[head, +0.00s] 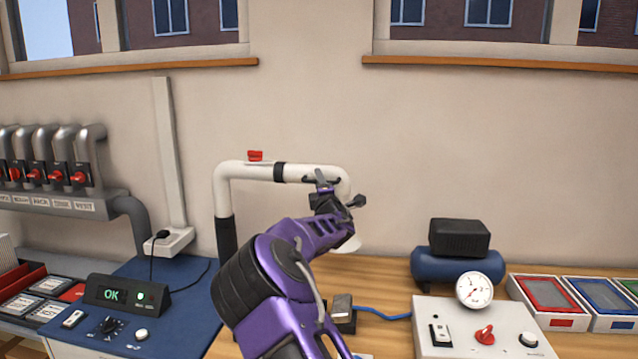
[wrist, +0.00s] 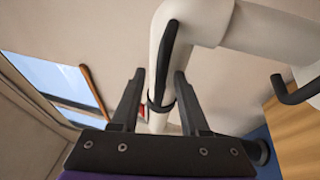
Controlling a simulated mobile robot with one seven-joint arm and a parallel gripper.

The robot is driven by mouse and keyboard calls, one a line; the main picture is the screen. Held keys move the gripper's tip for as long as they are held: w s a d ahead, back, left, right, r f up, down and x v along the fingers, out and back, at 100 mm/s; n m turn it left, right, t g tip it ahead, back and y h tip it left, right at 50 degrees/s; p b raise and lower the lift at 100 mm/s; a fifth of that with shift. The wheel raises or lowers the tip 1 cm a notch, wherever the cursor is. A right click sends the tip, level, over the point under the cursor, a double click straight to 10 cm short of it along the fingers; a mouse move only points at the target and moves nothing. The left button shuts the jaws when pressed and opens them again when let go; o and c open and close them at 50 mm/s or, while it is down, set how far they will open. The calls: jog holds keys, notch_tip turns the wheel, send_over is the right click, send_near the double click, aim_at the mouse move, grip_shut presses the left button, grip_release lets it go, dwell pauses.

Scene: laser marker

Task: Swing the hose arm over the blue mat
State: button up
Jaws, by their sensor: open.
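The white hose arm (head: 252,172) rises from a dark-sleeved post at the left, runs right, then bends down to a hood (head: 350,243) over the wooden bench, partly hidden by my arm. My gripper (head: 335,187) is at the right end of its horizontal part. In the wrist view my gripper (wrist: 160,76) is open, with the white pipe (wrist: 205,22) just beyond the fingers. A dark bar (wrist: 166,62) on the pipe lies between or just past the fingertips; contact cannot be told. A blue surface, apparently the blue mat (head: 185,300), lies left of the post.
Right of my arm are a gauge panel (head: 460,330), a blue tank (head: 428,265) and coloured trays (head: 545,292). A red tab (head: 255,155) sits atop the pipe.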

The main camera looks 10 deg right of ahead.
grip_shut()
dwell(1.3)
